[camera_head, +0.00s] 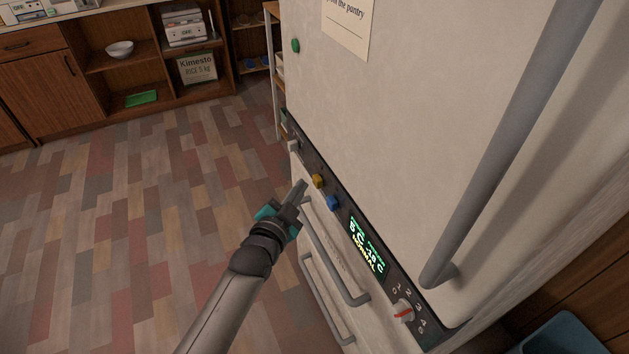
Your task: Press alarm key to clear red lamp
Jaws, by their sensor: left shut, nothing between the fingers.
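The control panel (345,212) runs along a band on the front of a cream fridge. I cannot read which key is the alarm key, and I see no lit red lamp. My left gripper (302,187) is shut and empty. Its fingertips are just left of the yellow key, very close to it; I cannot tell whether they touch. My right gripper is out of view.
A dial (403,311) with a red mark sits at the panel's near end. Drawer handles (336,262) project below the panel, and a long door handle (510,150) above. Wooden shelves (115,62) with a white bowl (120,49) stand at the back left. The tiled floor is clear.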

